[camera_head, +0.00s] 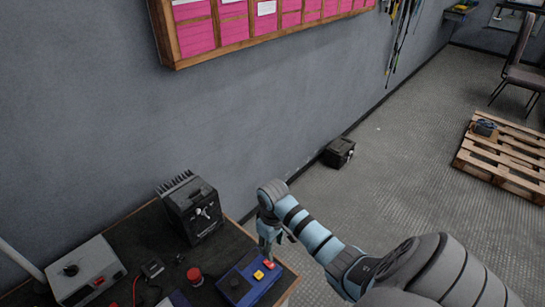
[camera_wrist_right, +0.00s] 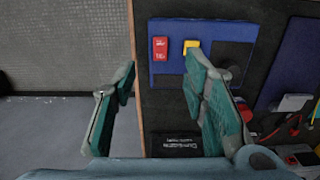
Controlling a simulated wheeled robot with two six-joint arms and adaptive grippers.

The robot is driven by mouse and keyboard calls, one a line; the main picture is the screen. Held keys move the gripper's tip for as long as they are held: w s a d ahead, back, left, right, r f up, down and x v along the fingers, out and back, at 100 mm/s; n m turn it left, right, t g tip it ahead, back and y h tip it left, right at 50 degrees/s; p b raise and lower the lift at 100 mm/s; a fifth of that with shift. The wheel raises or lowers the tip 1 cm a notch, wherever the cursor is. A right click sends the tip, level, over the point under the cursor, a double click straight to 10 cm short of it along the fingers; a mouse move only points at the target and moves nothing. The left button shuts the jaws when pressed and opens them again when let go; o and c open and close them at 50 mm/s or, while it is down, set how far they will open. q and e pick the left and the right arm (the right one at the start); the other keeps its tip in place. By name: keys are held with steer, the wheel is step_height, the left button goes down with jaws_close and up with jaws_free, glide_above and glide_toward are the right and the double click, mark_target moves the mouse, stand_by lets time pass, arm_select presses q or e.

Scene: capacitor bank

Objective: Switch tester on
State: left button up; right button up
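A blue box (camera_head: 262,288) with a red switch (camera_head: 272,262), a yellow switch (camera_head: 258,274) and a dark round part lies at the right end of the dark table. I take it for the tester. My right gripper (camera_head: 268,252) points down just behind the red switch. In the right wrist view, the blue box (camera_wrist_right: 172,68), red switch (camera_wrist_right: 160,48) and yellow switch (camera_wrist_right: 191,44) lie beyond the fingertips. The gripper (camera_wrist_right: 158,68) is open with nothing between its fingers. One finger partly covers the box; contact is unclear. My left gripper is out of view.
A black finned unit (camera_head: 193,208) stands on the table near the wall. A grey box with a knob (camera_head: 85,270), a red button (camera_head: 194,276) and small parts lie left. A black case (camera_head: 340,152) and a pallet (camera_head: 505,155) are on the floor.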

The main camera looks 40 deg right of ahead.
mark_target(273, 266)
step_height(273, 266, down, 11)
steer(key=b, duration=0.3)
steer(key=shift+f, duration=0.15)
